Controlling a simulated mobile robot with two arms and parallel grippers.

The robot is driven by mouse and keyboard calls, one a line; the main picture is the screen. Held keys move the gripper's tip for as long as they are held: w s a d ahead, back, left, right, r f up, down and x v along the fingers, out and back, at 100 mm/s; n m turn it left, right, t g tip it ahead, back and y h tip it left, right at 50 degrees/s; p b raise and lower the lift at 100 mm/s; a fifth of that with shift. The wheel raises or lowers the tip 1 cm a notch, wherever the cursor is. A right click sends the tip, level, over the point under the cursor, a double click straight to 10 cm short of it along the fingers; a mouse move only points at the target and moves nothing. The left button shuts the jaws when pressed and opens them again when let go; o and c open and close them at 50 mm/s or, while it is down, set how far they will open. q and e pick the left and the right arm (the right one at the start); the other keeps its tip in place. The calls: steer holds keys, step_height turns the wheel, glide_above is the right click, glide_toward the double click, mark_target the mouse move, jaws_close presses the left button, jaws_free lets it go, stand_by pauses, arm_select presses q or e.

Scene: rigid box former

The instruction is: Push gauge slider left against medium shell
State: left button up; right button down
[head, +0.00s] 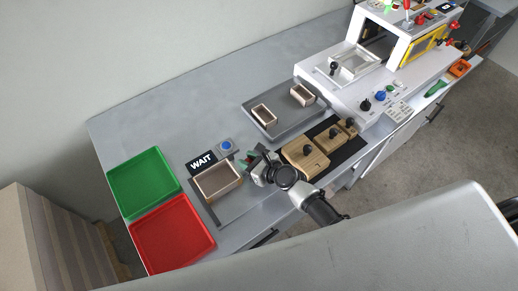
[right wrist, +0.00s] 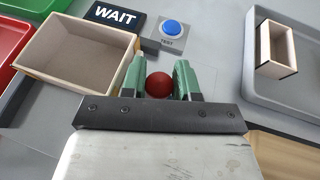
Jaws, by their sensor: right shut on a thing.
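The medium shell (head: 218,179), an open tan box with a grey inside, sits on the grey gauge base at the front of the bench. It also shows at upper left in the right wrist view (right wrist: 112,82). My right gripper (head: 256,163) is just right of the shell. Its green fingers (right wrist: 158,80) are shut on the red ball knob (right wrist: 158,86) of the gauge slider. The slider's body is hidden behind the gripper, so I cannot tell whether it touches the shell. My left gripper is not in view.
A black WAIT sign (head: 202,161) and a blue TEST button (head: 226,145) stand just behind the shell. Green (head: 143,183) and red (head: 172,234) trays lie to the left. A grey tray (head: 284,122) with two small shells and wooden blocks (head: 305,158) are to the right.

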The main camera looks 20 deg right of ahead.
steer(key=shift+a, duration=0.1)
steer(key=c, duration=0.8)
jaws_free()
steer(key=shift+c, duration=0.2)
steer(key=shift+s, duration=0.1)
steer(key=v, duration=1)
steer(key=shift+s+d+r, duration=0.1)
steer(key=shift+s+d, duration=0.15)
steer(key=shift+d, duration=0.05)
